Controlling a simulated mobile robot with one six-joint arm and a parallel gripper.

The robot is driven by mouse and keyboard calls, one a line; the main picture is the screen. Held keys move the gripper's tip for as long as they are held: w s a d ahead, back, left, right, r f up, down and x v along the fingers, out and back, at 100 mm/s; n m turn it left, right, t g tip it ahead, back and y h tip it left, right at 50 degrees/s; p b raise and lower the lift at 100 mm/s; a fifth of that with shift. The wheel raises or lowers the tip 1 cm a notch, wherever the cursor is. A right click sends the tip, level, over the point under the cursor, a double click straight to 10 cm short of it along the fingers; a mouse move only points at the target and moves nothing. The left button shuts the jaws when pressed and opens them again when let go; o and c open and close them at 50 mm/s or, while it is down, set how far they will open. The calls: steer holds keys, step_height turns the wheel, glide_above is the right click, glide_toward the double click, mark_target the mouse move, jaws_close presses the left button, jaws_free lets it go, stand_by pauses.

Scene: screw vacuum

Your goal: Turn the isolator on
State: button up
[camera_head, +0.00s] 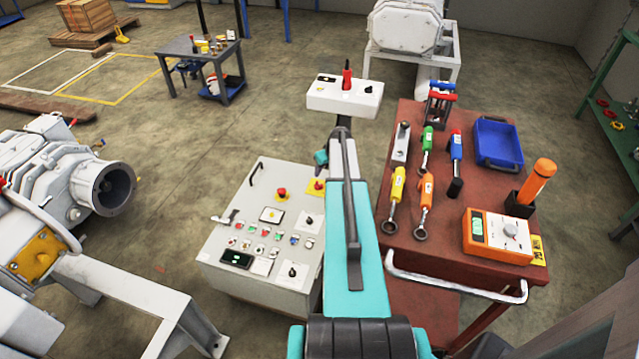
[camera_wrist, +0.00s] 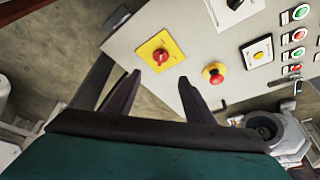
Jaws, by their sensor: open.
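The isolator (camera_wrist: 160,57) is a red rotary knob on a square yellow plate, near the edge of a light grey control panel (camera_wrist: 195,35) in the wrist view. In the head view its yellow plate (camera_head: 316,187) is partly hidden behind my arm. My gripper (camera_wrist: 158,82) is open and empty in the wrist view. Its two dark fingers point toward the yellow plate, with the knob just past the gap between the tips. The fingers look apart from the knob; the exact distance is unclear.
A red emergency stop (camera_wrist: 212,73) on a yellow base sits right of the isolator, close to the right finger. Several buttons and lamps lie further right. A red tool cart (camera_head: 455,255) with tools and a blue tray (camera_head: 497,143) stands right of my arm.

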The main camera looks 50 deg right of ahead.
mark_target(319, 184)
steer(key=shift+p+x, duration=1.7)
steer(key=shift+x, duration=5.25)
